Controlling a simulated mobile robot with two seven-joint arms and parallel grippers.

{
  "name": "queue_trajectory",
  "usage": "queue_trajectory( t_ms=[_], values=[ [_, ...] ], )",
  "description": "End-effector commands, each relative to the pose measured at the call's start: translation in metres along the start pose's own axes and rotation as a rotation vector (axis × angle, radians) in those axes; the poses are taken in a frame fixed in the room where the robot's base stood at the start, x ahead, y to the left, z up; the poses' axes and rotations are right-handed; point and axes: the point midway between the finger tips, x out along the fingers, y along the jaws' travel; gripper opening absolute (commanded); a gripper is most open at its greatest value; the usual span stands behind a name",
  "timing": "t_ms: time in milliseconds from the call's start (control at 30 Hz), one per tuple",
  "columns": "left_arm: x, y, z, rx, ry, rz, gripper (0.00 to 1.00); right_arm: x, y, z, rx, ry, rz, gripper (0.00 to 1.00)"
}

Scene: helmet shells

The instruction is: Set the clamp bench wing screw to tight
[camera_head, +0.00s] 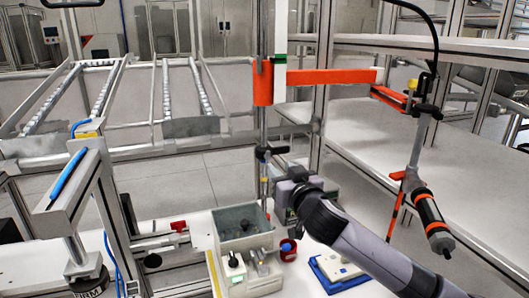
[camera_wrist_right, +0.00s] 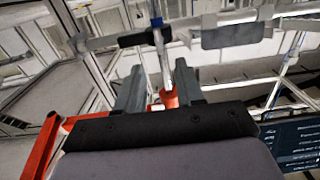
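My right gripper (camera_head: 276,160) reaches in from the lower right to a thin metal post (camera_head: 263,180) at the middle of the head view. In the right wrist view its two grey fingers (camera_wrist_right: 160,92) stand apart. A small orange-red part (camera_wrist_right: 168,98) shows between them, in front of a metal rod (camera_wrist_right: 160,55); I cannot tell whether either finger touches it. I cannot tell for sure which part is the wing screw, nor how it is turned. A small red knob-like piece (camera_head: 178,226) sits on the bench frame at the left. My left gripper is out of view.
An orange beam (camera_head: 325,77) crosses above. A hanging tool (camera_head: 431,215) is at the right. A metal fixture (camera_head: 72,180) stands left.

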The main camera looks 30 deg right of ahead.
Motion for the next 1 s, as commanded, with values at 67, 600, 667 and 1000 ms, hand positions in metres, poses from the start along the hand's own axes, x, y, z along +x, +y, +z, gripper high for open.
queue_trajectory(
  t_ms=[67, 600, 667, 1000],
  values=[
    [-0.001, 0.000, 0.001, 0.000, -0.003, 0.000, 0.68, 0.002, 0.001, -0.002, 0.001, 0.006, 0.000, 0.37],
    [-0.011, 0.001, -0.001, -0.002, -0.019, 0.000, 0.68, 0.056, 0.001, -0.004, 0.002, 0.006, 0.001, 0.37],
    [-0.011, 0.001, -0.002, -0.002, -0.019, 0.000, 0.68, 0.061, 0.001, -0.003, 0.002, 0.005, 0.001, 0.37],
    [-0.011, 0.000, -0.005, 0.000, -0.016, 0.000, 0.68, 0.073, 0.001, -0.002, 0.001, 0.006, 0.000, 0.37]
  ],
)
